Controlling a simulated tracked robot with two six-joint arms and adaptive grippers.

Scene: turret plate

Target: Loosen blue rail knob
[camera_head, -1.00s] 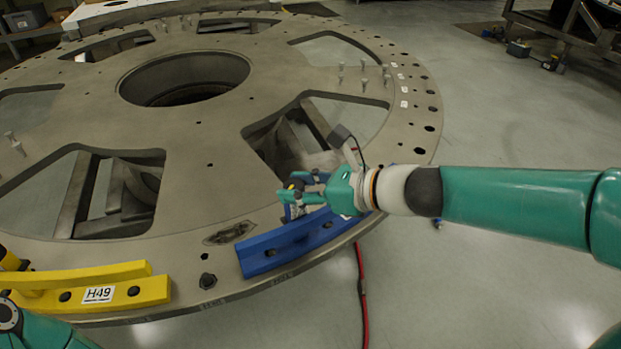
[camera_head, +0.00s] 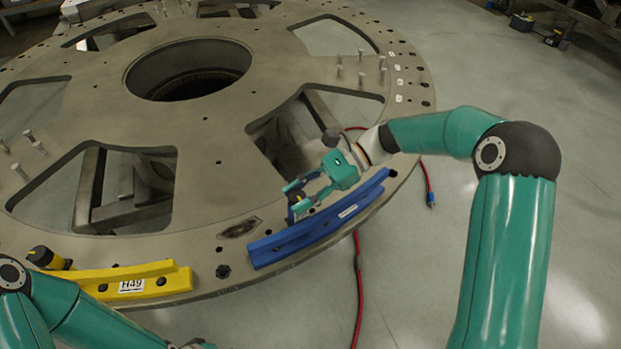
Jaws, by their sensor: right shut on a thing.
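The blue rail (camera_head: 318,230) lies along the near rim of the large grey turret plate (camera_head: 225,190). My right gripper (camera_head: 296,195) is over the rail's inner side, with its fingers pointing left. It is shut on the dark rail knob (camera_head: 294,198), which is mostly hidden between the fingers. Whether the knob has turned cannot be seen.
A yellow rail (camera_head: 175,284) marked H49, with a black and yellow knob (camera_head: 45,257), sits on the rim at left. Large openings cut through the plate. Several upright bolts (camera_head: 361,75) stand on it. A red cable (camera_head: 358,290) hangs by the rim over clear floor.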

